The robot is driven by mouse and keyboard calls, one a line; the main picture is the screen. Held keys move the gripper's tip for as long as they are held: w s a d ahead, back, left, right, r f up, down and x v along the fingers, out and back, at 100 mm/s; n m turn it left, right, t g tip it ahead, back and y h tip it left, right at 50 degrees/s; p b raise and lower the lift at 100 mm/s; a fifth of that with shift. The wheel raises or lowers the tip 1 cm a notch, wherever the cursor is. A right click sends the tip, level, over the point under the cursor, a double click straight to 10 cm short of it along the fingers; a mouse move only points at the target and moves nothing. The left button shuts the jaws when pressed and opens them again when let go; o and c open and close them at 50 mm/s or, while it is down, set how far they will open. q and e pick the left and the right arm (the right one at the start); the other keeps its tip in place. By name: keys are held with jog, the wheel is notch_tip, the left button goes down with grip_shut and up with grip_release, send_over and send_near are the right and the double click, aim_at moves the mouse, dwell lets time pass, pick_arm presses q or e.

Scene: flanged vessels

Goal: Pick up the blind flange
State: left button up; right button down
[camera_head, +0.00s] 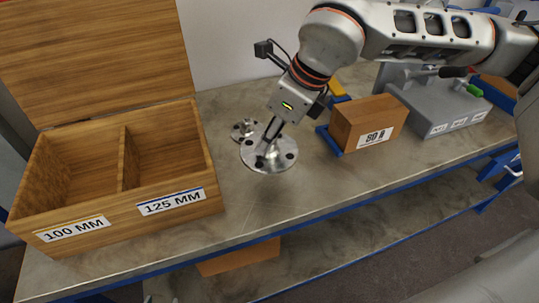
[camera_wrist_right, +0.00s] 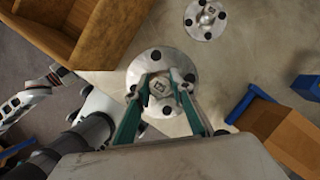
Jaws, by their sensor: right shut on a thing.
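A large round silver blind flange (camera_head: 284,162) with dark bolt holes and a small central boss is at the middle of the worktop. It also shows in the right wrist view (camera_wrist_right: 146,67). My right gripper (camera_head: 267,149) points down at its centre. In the wrist view, the green-and-grey fingers of the right gripper (camera_wrist_right: 161,87) are closed around the square boss. I cannot tell whether the flange touches the table or is slightly raised. A smaller flange (camera_head: 244,129) lies just behind it, and it also shows in the wrist view (camera_wrist_right: 205,19). My left gripper is out of view.
An open wooden box (camera_head: 120,218) with two empty compartments, labelled 100 MM and 125 MM, stands at left. A brown labelled block (camera_head: 368,122) with blue parts and a grey fixture (camera_head: 437,105) stand at right. The worktop (camera_head: 262,205) in front is clear.

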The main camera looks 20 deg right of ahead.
pick_arm(q)
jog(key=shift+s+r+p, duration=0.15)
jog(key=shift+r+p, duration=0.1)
jog(key=shift+p, duration=0.05)
pick_arm(e)
notch_tip(320, 180, up, 12)
jog(key=shift+f, duration=0.25)
